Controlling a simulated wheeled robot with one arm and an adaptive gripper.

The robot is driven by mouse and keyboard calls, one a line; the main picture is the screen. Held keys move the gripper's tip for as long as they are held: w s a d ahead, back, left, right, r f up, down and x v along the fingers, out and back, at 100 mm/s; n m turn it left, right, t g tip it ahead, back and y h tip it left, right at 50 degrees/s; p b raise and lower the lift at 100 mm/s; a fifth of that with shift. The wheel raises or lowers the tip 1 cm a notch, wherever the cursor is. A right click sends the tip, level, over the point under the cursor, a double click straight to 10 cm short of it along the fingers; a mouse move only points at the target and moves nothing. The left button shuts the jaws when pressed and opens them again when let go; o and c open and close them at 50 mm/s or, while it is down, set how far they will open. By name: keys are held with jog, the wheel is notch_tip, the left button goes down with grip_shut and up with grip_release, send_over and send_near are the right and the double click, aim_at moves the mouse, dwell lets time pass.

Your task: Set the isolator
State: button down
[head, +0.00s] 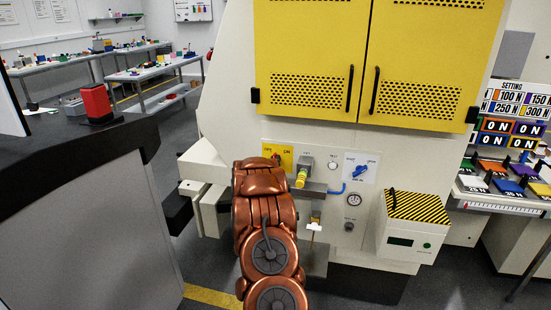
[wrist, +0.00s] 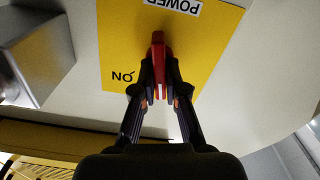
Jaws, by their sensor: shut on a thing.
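The isolator is a red handle (wrist: 158,50) on a yellow plate in the wrist view. The plate (wrist: 110,30) carries an "ON" mark at lower left and a "POWER" label at the top, both upside down. My gripper (wrist: 160,92) is shut on the red handle, one dark finger on each side. The handle stands roughly vertical in this view. In the head view the yellow plate (head: 284,149) with its ON mark shows on the machine front, partly hidden by my copper arm, which also hides my gripper.
A box with a hazard-striped lid (head: 418,206) juts out at right. Yellow doors (head: 310,50) are closed above. A dark-topped counter (head: 80,150) stands at left.

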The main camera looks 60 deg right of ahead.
jog(key=n+p, duration=0.1)
jog(key=n, duration=0.2)
jog(key=n+p, duration=0.2)
jog(key=shift+w+n, duration=0.2)
jog(key=shift+n, duration=0.2)
jog(key=shift+f, duration=0.1)
dwell(0.3)
jog(key=c, duration=1.2)
grip_release()
jog(key=shift+a, duration=0.1)
jog(key=shift+v, duration=6)
